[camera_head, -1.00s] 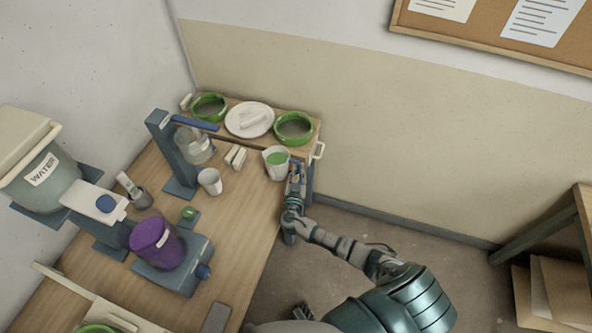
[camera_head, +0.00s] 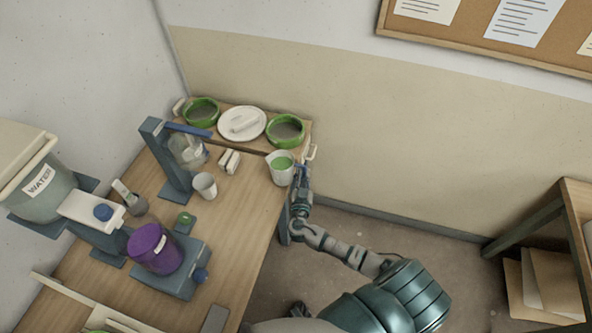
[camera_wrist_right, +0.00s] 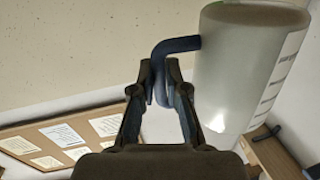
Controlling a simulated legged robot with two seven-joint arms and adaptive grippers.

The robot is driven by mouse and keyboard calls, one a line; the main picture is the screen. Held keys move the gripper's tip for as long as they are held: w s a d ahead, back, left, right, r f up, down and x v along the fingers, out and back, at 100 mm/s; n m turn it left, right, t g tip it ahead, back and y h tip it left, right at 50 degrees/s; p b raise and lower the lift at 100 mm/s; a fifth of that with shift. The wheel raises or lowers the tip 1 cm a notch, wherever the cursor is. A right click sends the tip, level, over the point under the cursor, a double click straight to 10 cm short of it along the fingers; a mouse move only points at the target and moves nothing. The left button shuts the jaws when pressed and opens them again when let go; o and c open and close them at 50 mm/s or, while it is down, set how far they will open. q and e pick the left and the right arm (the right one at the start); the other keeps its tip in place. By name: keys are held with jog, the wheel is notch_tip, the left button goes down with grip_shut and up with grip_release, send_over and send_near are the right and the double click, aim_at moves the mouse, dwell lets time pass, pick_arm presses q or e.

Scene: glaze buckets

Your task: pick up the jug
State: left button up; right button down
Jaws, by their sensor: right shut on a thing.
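The jug (camera_head: 280,169) is a pale, translucent vessel with green liquid inside, near the right edge of the wooden bench. My right gripper (camera_head: 300,176) is at its right side. In the right wrist view the jug (camera_wrist_right: 250,65) has measuring marks and a dark blue handle (camera_wrist_right: 172,47). The two fingers of the right gripper (camera_wrist_right: 160,85) are shut on that handle. The jug looks upright in the head view; I cannot tell how far its base is from the bench. My left gripper is not in view.
Behind the jug, a low shelf holds two green bowls (camera_head: 285,130) and a white plate (camera_head: 243,133). White blocks (camera_head: 229,161), a white cup (camera_head: 205,186) and a blue stand (camera_head: 168,160) are to its left. A purple bucket (camera_head: 155,248) is nearer. Open floor lies right of the bench.

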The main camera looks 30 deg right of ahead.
jog(key=s+d+r, duration=0.1)
jog(key=s+d, duration=0.1)
jog(key=s, duration=0.7)
jog(key=shift+s+d, duration=0.25)
jog(key=shift+s, duration=0.1)
jog(key=shift+s+r, duration=0.1)
jog(key=shift+r, duration=0.05)
dwell(0.6)
dwell(0.9)
